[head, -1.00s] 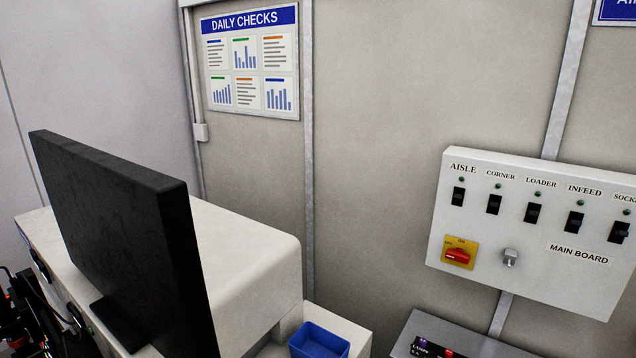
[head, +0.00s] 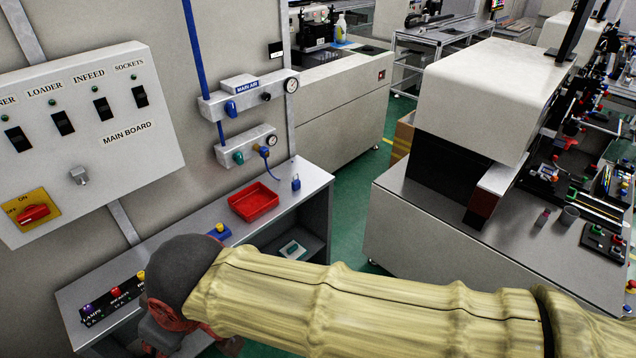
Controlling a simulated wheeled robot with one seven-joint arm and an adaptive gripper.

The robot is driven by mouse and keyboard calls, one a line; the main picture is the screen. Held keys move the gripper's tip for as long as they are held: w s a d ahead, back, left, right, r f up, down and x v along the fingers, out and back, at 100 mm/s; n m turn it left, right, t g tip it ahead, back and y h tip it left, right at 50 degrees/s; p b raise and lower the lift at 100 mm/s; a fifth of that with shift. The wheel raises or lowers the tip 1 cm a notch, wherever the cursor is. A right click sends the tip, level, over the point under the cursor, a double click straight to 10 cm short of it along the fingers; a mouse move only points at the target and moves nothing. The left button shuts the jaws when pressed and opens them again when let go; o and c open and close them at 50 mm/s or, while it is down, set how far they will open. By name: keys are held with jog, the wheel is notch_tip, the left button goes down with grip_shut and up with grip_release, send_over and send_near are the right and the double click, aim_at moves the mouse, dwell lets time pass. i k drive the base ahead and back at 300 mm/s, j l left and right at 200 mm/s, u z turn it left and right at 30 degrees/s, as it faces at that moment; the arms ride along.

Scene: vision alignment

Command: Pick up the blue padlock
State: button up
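A small blue padlock (head: 296,183) shows in the head view near the back right of the grey bench, right of the red tray. A thin line appears to run from it up to a blue fitting (head: 264,152) on the lower wall unit. I cannot tell whether it hangs or touches the bench top. My arm, in a yellowish sleeve, crosses the lower part of the view, well in front of the padlock. Nothing covers the padlock.
A red tray (head: 254,201) and a yellow-and-blue button box (head: 219,231) stand on the bench (head: 185,228). The main board (head: 90,140) and main air unit (head: 247,98) are on the wall. A large white machine (head: 490,95) stands right, beyond green floor (head: 346,195).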

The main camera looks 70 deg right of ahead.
aim_at(296, 184)
jog(key=z, duration=2.05)
jog(key=i+j+z, duration=1.1)
jog(key=j, duration=0.25)
jog(key=k+l, duration=0.05)
